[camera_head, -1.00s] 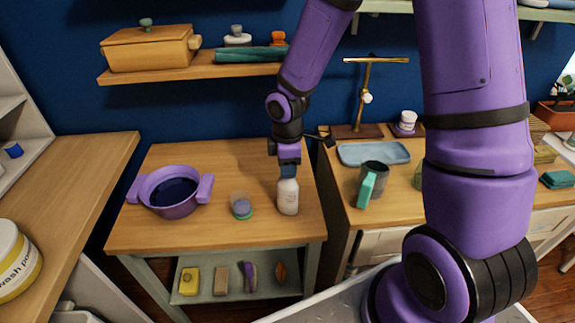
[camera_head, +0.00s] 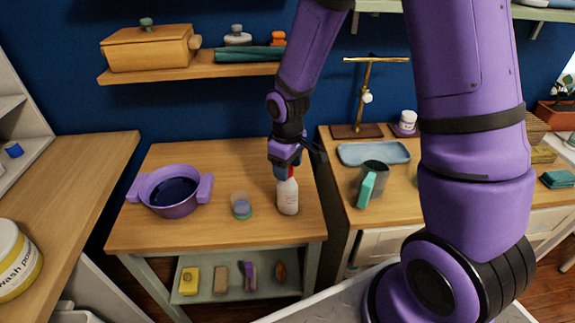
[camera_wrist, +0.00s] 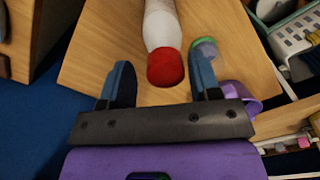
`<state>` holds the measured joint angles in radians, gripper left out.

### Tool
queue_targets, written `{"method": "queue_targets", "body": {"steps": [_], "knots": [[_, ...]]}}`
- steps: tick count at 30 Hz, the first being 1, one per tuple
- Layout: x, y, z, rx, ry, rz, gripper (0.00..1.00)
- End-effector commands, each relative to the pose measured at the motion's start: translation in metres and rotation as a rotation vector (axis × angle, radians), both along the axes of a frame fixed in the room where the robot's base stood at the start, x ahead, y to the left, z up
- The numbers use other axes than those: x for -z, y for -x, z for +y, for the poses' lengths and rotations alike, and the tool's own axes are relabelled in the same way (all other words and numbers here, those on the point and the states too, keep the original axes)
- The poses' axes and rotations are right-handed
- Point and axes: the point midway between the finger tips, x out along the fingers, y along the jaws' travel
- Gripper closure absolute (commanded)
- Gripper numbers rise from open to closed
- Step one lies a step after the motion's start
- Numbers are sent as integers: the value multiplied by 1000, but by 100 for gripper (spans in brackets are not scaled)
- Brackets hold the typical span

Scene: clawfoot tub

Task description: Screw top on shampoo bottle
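The white shampoo bottle (camera_head: 288,198) stands upright near the right side of the small wooden table, with faint print on its front. Its red top (camera_wrist: 165,67) sits on the bottle's upper end; I cannot tell how tightly it is screwed on. The bottle's white body (camera_wrist: 160,25) shows beyond the top in the wrist view. My gripper (camera_wrist: 162,75) is open, its two blue fingers apart on either side of the red top with a gap to each. In the head view, my gripper (camera_head: 284,168) is just above the bottle and partly hides the top.
A purple pot (camera_head: 168,193) stands to the left on the table (camera_head: 240,160), and a small green-and-purple jar (camera_head: 241,206) is close left of the bottle. A wooden shelf (camera_head: 200,66) hangs behind.

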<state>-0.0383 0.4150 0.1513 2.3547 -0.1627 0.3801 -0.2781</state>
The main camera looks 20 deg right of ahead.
Motion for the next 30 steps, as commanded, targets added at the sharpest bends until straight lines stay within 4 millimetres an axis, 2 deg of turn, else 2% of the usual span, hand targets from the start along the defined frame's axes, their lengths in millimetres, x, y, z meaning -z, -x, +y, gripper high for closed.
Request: {"method": "queue_targets", "body": {"steps": [11, 30], "knots": [[-1, 0, 0, -3, 0, -1, 43], [-33, -1, 0, -3, 0, -2, 43]]}}
